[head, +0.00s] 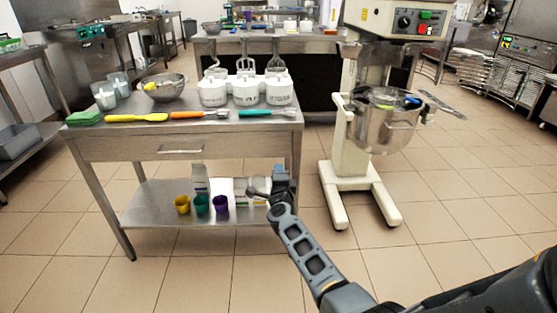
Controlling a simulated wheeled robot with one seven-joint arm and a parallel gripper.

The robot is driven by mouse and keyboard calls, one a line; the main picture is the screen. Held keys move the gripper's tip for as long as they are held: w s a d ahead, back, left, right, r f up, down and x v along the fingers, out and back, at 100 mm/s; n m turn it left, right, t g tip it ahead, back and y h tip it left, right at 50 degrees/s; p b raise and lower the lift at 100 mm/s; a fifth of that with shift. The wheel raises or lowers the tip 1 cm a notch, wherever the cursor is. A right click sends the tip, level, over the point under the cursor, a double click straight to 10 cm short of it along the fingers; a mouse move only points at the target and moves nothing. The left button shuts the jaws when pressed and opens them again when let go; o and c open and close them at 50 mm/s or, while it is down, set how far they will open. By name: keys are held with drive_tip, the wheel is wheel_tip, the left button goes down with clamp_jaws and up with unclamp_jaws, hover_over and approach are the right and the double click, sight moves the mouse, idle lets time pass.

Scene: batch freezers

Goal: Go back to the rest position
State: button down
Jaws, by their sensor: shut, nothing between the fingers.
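My arm reaches up from the lower right of the head view. My gripper (257,193) is at its end, in front of the lower shelf of a steel table (135,148). It is small in the picture and points to the left. It is shut and holds nothing. It hangs below the tabletop, near the table's right front leg, and hides part of a white box (240,186) on the shelf.
The tabletop holds a green sponge (85,118), several coloured-handled tools, a metal bowl (168,92) and white containers (246,92). Three cups (202,204) stand on the lower shelf. A floor mixer (358,184) stands right of the table. The tiled floor at the right is clear.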

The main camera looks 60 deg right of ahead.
drive_tip(key=shift+s+a, duration=0.45)
drive_tip(key=shift+a, duration=0.15)
drive_tip(key=s+a+r+n+t+y+p, duration=0.2)
drive_tip(key=s+a+n+t+y+p, duration=0.4)
drive_tip(key=s+a+n, duration=1.35)
drive_tip(key=s+a+r+n+g+y, duration=0.1)
drive_tip(key=s+a+r+n+y, duration=0.7)
drive_tip(key=s+a+r, duration=0.9)
drive_tip(key=s+a+n, duration=0.1)
drive_tip(key=s+a, duration=0.2)
drive_tip(key=shift+a+r+g+y+p, duration=0.2)
drive_tip(key=shift+r+g+y+p, duration=0.1)
drive_tip(key=shift+r+g+p, duration=0.1)
drive_tip(key=shift+f, duration=0.1)
